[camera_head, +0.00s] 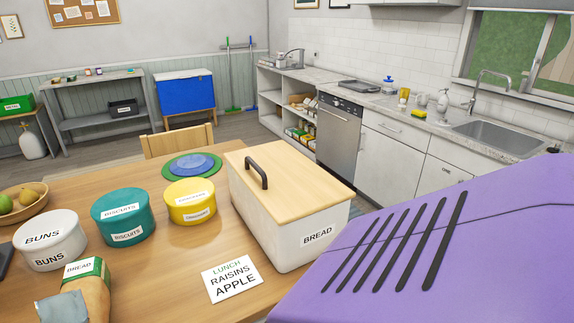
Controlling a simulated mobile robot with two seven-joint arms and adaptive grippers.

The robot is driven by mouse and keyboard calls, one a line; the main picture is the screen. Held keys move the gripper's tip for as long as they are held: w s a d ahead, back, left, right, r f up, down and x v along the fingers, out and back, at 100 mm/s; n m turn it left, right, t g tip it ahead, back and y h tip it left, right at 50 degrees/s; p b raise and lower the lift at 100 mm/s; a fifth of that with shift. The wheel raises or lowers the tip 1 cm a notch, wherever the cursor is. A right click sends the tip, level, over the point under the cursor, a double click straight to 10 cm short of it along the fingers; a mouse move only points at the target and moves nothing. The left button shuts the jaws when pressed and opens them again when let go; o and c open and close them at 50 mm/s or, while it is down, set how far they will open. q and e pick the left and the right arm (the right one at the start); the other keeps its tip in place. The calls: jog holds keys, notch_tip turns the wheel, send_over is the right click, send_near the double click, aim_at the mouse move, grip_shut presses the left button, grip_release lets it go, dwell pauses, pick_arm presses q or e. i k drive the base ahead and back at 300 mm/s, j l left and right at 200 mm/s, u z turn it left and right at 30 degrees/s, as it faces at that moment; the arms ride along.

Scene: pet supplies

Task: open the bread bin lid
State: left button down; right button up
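The bread bin (270,229) is a white box labelled BREAD, standing on the wooden table. Its light wooden lid (302,186) lies flat on top and is shut. A black handle (257,172) stands up near the left part of the lid. Neither of my grippers is in view. A purple surface with black slots covers the lower right of the picture; it hides the table to the right of the bin.
On the table (178,262) left of the bin stand a yellow tin (190,214), a teal biscuit tin (122,226), a white bun tin (50,254) and a bread bag (95,295). A lunch card (232,279) lies in front. A chair (178,141) stands behind.

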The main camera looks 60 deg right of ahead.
aim_at(291, 187)
jog(key=i+z, duration=0.1)
jog(key=z, duration=1.3)
jog(key=i+l+z, duration=0.1)
jog(key=z, duration=0.2)
jog(key=i+z, duration=0.3)
jog(key=k+l+z, duration=0.2)
jog(key=k+z, duration=0.2)
jog(key=k, duration=0.15)
